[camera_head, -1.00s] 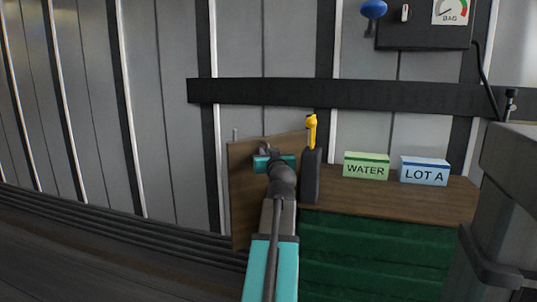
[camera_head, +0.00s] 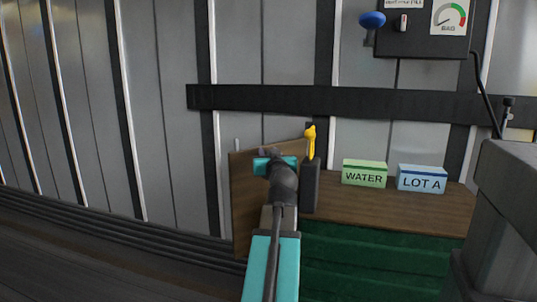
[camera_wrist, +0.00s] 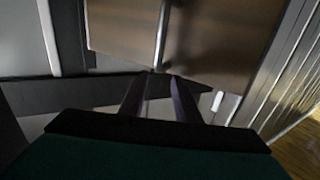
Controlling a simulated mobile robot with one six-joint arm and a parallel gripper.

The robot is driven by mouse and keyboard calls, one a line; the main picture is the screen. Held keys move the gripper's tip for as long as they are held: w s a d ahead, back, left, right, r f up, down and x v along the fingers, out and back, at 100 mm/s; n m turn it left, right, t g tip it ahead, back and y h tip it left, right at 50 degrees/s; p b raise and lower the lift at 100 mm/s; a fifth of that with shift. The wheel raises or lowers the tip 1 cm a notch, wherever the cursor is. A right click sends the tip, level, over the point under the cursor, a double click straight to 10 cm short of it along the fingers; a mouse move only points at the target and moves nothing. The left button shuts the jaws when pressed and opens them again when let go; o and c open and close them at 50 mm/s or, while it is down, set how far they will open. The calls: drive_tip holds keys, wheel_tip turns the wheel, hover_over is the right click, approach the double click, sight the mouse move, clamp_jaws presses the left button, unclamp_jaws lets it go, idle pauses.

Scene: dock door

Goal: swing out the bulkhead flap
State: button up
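The bulkhead flap (camera_head: 243,205) is a brown wooden panel left of the shelf, standing at an angle to the ribbed wall. A brown wood surface also fills the top of the wrist view (camera_wrist: 215,40), with a pale upright strip down it. My gripper (camera_head: 273,158) is in front of the flap's upper part in the head view, and my wrist hides much of the panel. In the wrist view my gripper's two fingers (camera_wrist: 158,78) are apart, with their tips near the wood's lower edge. I cannot tell whether they touch it.
A dark post (camera_head: 310,187) with a yellow handle (camera_head: 310,142) stands right of the flap. WATER (camera_head: 364,174) and LOT A (camera_head: 421,178) boxes sit on a brown shelf (camera_head: 390,208) above green slats. A dark rail (camera_head: 400,98) crosses the wall. A grey block (camera_head: 510,190) is at right.

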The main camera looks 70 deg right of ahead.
drive_tip(key=w+b+v, duration=0.1)
drive_tip(key=b+v, duration=0.9)
drive_tip(key=v, duration=0.2)
drive_tip(key=shift+a+r, duration=0.35)
drive_tip(key=shift+a, duration=0.1)
idle(0.7)
drive_tip(key=shift+w, duration=0.15)
